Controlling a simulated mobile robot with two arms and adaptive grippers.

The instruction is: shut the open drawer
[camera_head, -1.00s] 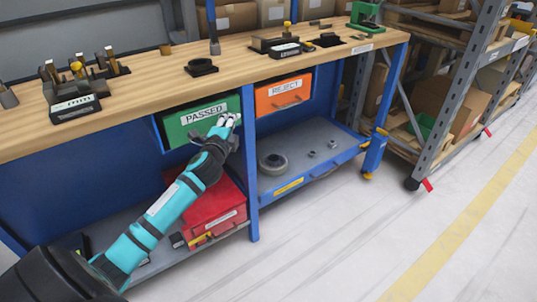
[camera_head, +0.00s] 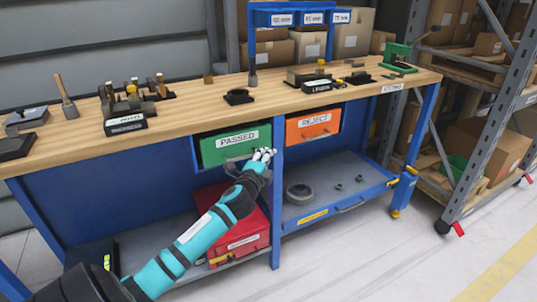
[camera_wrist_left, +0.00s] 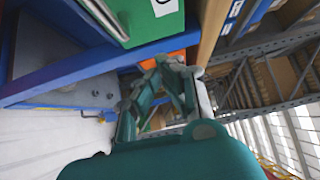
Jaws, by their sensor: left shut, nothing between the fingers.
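The green drawer (camera_head: 232,151), labelled PASSED, hangs under the wooden workbench top. Its front seems to stand a little forward of the blue frame, but how far is hard to tell. The orange drawer (camera_head: 312,126), labelled REJECT, is to its right, beyond a blue post; its depth is also unclear. My left gripper (camera_head: 264,154) is shut and empty by the lower right corner of the green drawer; contact cannot be told. In the left wrist view the green drawer (camera_wrist_left: 145,22) is up and left of the gripper (camera_wrist_left: 176,66). My right gripper is not in view.
The blue post (camera_head: 277,200) stands close beside my left gripper. Below are a red case (camera_head: 236,236) and a lower shelf (camera_head: 325,208) with a grey round part (camera_head: 299,194). Tools stand on the workbench top (camera_head: 200,108). A storage rack (camera_head: 470,130) is at right.

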